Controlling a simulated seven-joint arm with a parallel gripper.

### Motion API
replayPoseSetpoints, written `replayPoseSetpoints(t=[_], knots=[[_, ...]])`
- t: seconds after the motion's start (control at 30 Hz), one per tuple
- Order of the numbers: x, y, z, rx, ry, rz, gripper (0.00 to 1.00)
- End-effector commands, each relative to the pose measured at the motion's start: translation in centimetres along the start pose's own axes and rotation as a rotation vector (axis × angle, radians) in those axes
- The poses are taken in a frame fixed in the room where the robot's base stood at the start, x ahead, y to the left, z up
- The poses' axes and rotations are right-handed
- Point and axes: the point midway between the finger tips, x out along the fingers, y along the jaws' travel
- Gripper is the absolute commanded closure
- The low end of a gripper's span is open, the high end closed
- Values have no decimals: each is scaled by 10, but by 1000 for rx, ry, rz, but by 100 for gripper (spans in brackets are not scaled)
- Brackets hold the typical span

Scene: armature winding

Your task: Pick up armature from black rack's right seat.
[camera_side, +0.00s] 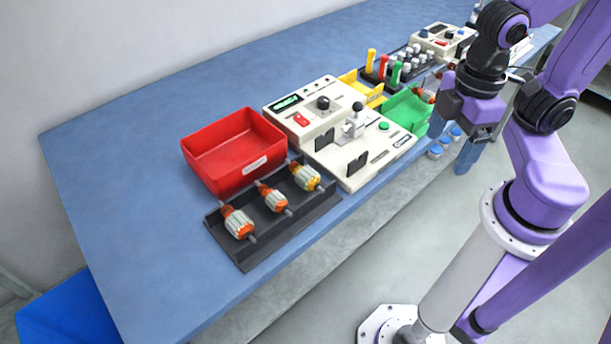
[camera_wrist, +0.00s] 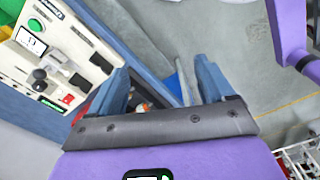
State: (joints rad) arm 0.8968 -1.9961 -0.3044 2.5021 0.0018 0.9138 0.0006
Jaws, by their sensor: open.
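The black rack (camera_side: 243,262) lies near the table's front edge in the side view. It holds three armatures with orange ends and pale bodies: a left one (camera_side: 238,223), a middle one (camera_side: 273,199) and a right one (camera_side: 306,177) nearest the white machine. My gripper (camera_side: 452,140) is off to the right of the rack, up by the table's front edge, pointing down and well apart from the armatures. In the wrist view my gripper (camera_wrist: 165,85) is open, with nothing held between its two blue fingers. A small orange and white bit, possibly an armature, shows low beside the left finger, mostly hidden.
A red bin (camera_side: 234,152) stands just behind the rack. White machines (camera_side: 350,160) with a raised lever stand to its right, then yellow (camera_side: 366,90) and green (camera_side: 407,108) trays and several bottles. The left part of the blue table (camera_side: 115,170) is clear.

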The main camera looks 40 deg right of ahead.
Motion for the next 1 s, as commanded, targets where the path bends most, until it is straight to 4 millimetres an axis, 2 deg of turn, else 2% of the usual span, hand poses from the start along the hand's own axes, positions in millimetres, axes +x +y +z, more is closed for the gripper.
replayPoseSetpoints(t=[0.13, 0.27, 0.7, 1.0], knots=[[0, 5, -9, 38, -2, 1, 18], [0, 19, -33, 144, -5, 2, 18], [12, 92, -134, 638, -18, 10, 18], [28, 144, -184, 956, -26, 16, 18]])
